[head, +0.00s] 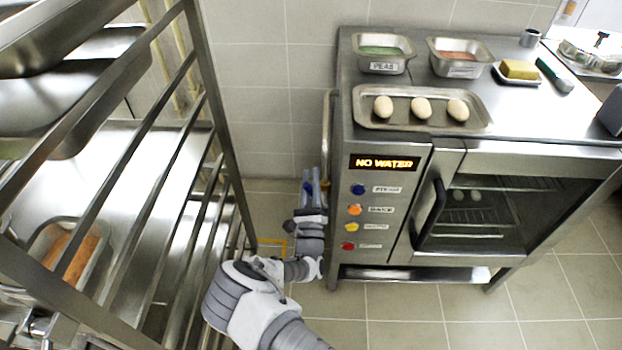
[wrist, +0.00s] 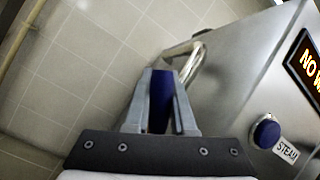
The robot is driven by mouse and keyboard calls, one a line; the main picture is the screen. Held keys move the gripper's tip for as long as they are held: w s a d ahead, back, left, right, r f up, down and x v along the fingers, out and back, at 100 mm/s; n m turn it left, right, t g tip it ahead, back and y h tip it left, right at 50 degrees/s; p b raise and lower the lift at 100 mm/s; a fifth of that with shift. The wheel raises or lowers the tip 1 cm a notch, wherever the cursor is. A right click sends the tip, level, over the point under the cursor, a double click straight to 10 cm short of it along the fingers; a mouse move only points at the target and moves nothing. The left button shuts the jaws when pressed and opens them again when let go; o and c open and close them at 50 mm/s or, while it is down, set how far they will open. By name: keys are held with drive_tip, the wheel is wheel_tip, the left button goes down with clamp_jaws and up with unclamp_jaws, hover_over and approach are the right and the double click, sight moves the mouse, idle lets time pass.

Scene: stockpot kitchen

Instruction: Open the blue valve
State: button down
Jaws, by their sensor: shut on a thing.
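My gripper (head: 313,174) is beside the left side of the steel oven (head: 400,230), low in the gap between the oven and the rack. In the wrist view my gripper (wrist: 162,74) is shut on the blue valve handle (wrist: 161,103), which sits between its two fingers. The handle lies lengthwise along the fingers. A metal pipe (wrist: 193,62) curves from the oven side close to the fingertips. The valve's body is mostly hidden by the fingers. The oven display (head: 384,163) reads "NO WATER".
A steel rack (head: 215,120) with trays stands at left. The oven front has blue, orange, yellow and red knobs; the blue one (wrist: 266,132) is labelled "STEAM". A tray (head: 480,118) with three pale oval pieces is on top. Tiled floor (head: 400,305) is clear in front.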

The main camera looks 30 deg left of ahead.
drive_tip(key=c, duration=0.8)
unclamp_jaws()
drive_tip(key=shift+o, duration=0.2)
drive_tip(key=p+v, duration=0.1)
drive_tip(key=v, duration=1.6)
drive_tip(key=shift+d+p, duration=0.15)
drive_tip(key=shift+p, duration=0.15)
drive_tip(key=shift+s, duration=0.15)
